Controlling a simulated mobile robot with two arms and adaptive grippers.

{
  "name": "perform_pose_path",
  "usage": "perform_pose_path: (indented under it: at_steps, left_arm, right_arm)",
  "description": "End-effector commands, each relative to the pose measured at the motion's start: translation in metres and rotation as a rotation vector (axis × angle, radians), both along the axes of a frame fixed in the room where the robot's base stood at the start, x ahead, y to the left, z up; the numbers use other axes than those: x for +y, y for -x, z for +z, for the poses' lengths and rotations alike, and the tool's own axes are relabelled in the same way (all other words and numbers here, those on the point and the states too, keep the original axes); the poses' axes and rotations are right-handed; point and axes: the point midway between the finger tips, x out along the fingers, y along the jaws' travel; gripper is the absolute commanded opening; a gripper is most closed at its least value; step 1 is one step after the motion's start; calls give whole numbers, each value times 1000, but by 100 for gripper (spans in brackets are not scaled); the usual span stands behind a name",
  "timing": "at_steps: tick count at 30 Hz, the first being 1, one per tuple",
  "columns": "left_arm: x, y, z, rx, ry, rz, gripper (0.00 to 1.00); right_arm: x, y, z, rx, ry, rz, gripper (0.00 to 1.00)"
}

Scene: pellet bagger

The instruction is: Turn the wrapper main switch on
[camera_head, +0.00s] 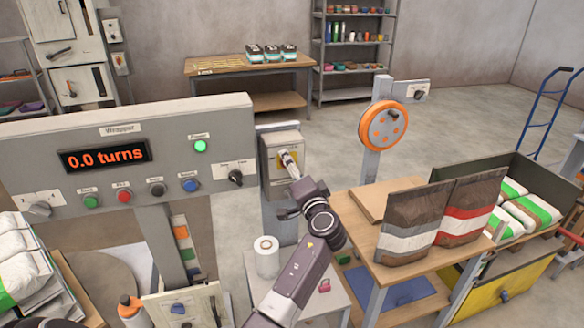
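The wrapper panel (50,128) stands at the left, with a lit red display (104,155) reading 0.0 turns and a lit green lamp (200,146). Right of it, a grey switch box (282,139) has a yellow plate (272,161) on its front, probably the main switch. My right gripper (290,164) is at this plate, its narrow end over or against the handle. The handle is largely covered, so its position and any grip on it are unclear.
The panel also carries several push buttons (124,196) and a black selector knob (236,178). A white roll (266,257) stands below the box. A wooden table (376,246) with two filled bags (414,222) is close on my arm's right. An orange wheel (384,125) stands behind.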

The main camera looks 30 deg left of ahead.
Motion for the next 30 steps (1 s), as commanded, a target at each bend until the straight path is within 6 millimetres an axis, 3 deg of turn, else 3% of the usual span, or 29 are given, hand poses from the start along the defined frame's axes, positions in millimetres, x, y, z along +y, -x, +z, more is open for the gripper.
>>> perform_pose_path:
  at_steps: [15,30]
  left_arm:
    - [1,0,1,278,-242,2,36]
    - [1,-1,0,341,-298,1,36]
  right_arm:
    - [1,0,14,0,-1,-1,40]
    - [4,0,17,0,-4,-2,40]
